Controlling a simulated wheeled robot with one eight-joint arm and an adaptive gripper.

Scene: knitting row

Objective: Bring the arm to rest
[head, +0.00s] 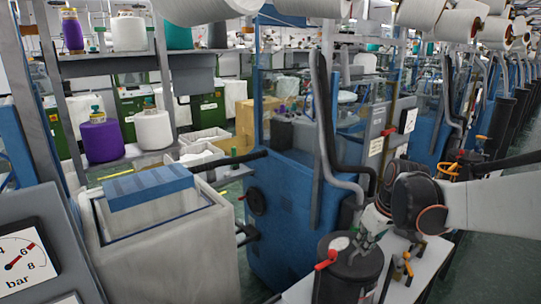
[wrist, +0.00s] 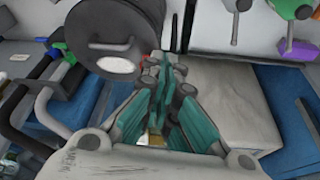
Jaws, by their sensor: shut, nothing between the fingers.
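My arm comes in from the right in the head view, with a white link and a dark joint. My gripper (head: 362,248) is at its end, low, right beside a dark grey cylinder (head: 345,284) with a round white patch on top and a red handle. In the wrist view my gripper (wrist: 168,68) has its teal fingers drawn together with nothing between them. The dark cylinder (wrist: 100,28) is close to the fingertips there. I cannot tell whether they touch it.
A grey-white bench (head: 408,284) runs under the cylinder. A blue machine (head: 285,222) with curved grey pipes (head: 322,120) stands left of the gripper. A pale bin (head: 175,255) with a blue cover and a pressure gauge (head: 20,262) are at left. Yarn cones fill shelves behind.

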